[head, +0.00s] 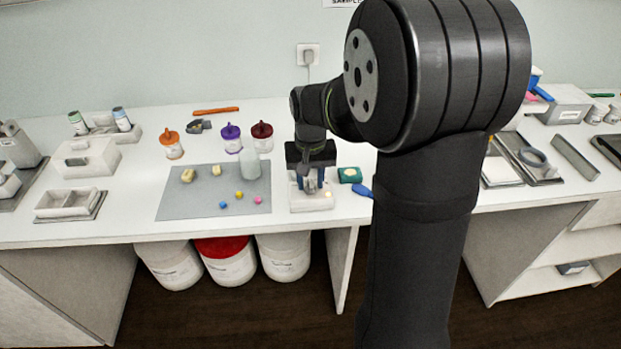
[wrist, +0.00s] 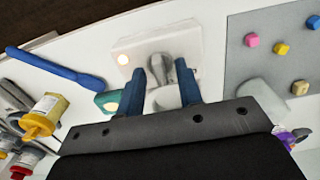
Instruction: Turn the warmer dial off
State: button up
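The warmer is a white block (head: 310,206) on the bench, right of the grey mat; it also shows at the top middle of the wrist view (wrist: 188,38). A small warm light (wrist: 123,59) glows on its top. The grey dial (wrist: 161,66) sits on the warmer near this light. My gripper (wrist: 160,70) points down at the warmer, its two blue fingers apart with the dial between their tips. Whether the fingers touch the dial is unclear. In the head view my gripper (head: 312,188) partly hides the warmer's top. A pale round plate shows between the fingers.
A green block (head: 350,175) and a blue spatula (head: 362,190) lie close right of the warmer. The grey mat (head: 180,207) on the left carries small coloured cubes and a pale bottle (head: 250,165). Lidded jars (head: 262,136) stand behind.

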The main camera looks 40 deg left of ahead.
grip_shut()
jog(key=shift+n, duration=0.3)
jog(key=n, duration=0.4)
jog(key=shift+n, duration=2.1)
grip_release()
